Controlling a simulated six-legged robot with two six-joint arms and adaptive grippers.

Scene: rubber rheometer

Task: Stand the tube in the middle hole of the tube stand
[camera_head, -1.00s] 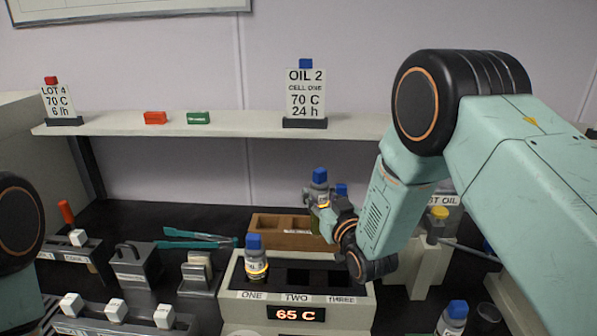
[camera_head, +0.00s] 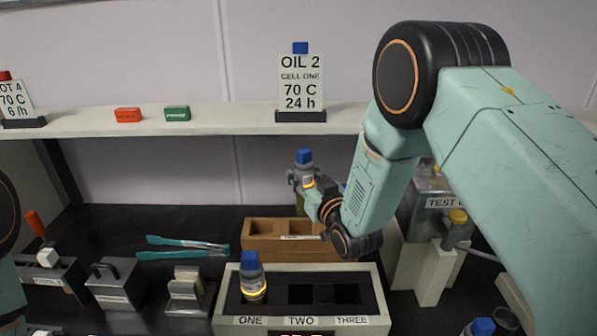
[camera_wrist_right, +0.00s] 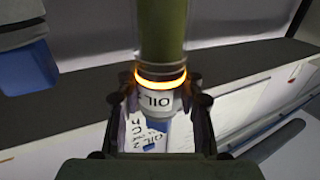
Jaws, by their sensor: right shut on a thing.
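My right gripper (camera_head: 312,194) is shut on a tube (camera_head: 304,168) with a blue cap and a glowing orange ring. In the right wrist view the tube (camera_wrist_right: 162,35) shows a green body and an "OIL" label between the fingers. The tube looks upright in the head view, over the back part of the bench. A brown stand (camera_head: 258,241) with several openings is below it; my gripper and arm hide its right end. I cannot tell the tube's exact height over it. My left gripper is out of view.
In front is a pale block (camera_head: 226,322) marked ONE, TWO, THREE. A blue-capped bottle (camera_head: 252,281) stands in ONE; TWO and THREE look empty. Teal tongs (camera_head: 185,247) lie to the left. A shelf (camera_head: 230,122) runs behind. A yellow-topped fixture (camera_head: 457,217) stands right.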

